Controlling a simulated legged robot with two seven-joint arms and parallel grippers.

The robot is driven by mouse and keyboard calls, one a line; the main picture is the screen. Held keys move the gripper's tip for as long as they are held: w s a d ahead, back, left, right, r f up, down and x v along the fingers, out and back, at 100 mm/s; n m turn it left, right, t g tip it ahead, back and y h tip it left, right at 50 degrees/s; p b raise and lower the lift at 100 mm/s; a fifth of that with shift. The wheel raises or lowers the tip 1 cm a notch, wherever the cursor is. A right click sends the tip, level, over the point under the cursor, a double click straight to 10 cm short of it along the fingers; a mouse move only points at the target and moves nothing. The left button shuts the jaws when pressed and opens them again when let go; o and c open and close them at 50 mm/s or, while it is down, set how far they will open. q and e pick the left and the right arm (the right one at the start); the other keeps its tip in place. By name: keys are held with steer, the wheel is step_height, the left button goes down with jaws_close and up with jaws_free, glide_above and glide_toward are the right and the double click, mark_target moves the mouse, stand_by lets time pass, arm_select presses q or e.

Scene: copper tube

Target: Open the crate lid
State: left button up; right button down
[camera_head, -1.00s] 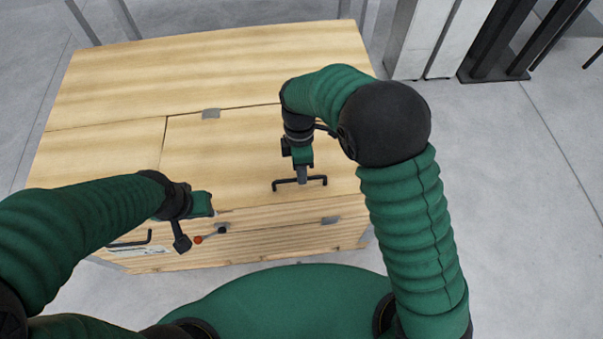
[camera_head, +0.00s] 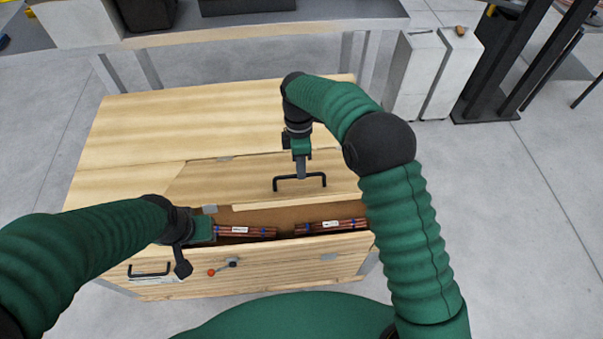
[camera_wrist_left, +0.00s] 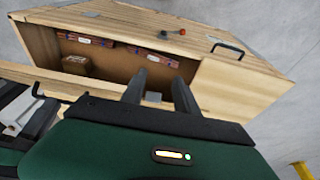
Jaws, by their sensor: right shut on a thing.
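The wooden crate (camera_head: 215,282) stands in front of me with its hinged lid (camera_head: 225,182) partly raised and a gap along the front. My right gripper (camera_head: 301,174) is shut on the black lid handle (camera_head: 284,179). Bundles of copper tubes (camera_head: 245,232) (camera_head: 330,226) show inside the crate, and also in the left wrist view (camera_wrist_left: 140,54). My left gripper (camera_wrist_left: 158,80) is at the crate's front left corner of the opening; its two fingers are apart with nothing seen between them. In the head view its fingertips are hidden.
A latch with a red knob (camera_head: 211,272) and a black side handle (camera_head: 150,272) are on the crate's front. A small box (camera_wrist_left: 76,64) lies inside the crate. A grey table (camera_head: 250,28) and white blocks (camera_head: 415,70) stand behind.

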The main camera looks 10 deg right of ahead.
arm_select(q)
steer(key=shift+c, duration=0.2)
steer(key=shift+w+d+f, duration=0.1)
steer(key=shift+w, duration=0.05)
steer(key=shift+c, duration=1)
steer(key=w+d+n, duration=0.1)
steer(key=d+n, duration=0.1)
steer(key=w+d+n, duration=0.1)
steer(key=d+n, duration=0.1)
steer(key=d+f+n+t+h, duration=0.1)
steer(key=d, duration=0.2)
steer(key=shift+w+n, duration=0.4)
jaws_close()
steer(key=w+d+n+t+h, duration=0.1)
steer(key=w+d+n+t, duration=0.1)
steer(key=d+n, duration=0.8)
steer(key=s+d+f+n+t+y, duration=0.1)
steer(key=s+d+f+n, duration=0.15)
steer(key=n, duration=0.75)
steer(key=s+d+f+n+t+y, duration=0.1)
steer(key=s+d+n, duration=0.15)
steer(key=n, duration=0.75)
steer(key=w+a+f, duration=0.1)
steer(key=w+f, duration=0.3)
steer(key=w, duration=0.3)
steer(key=shift+w+f, duration=0.2)
steer(key=shift+f, duration=0.05)
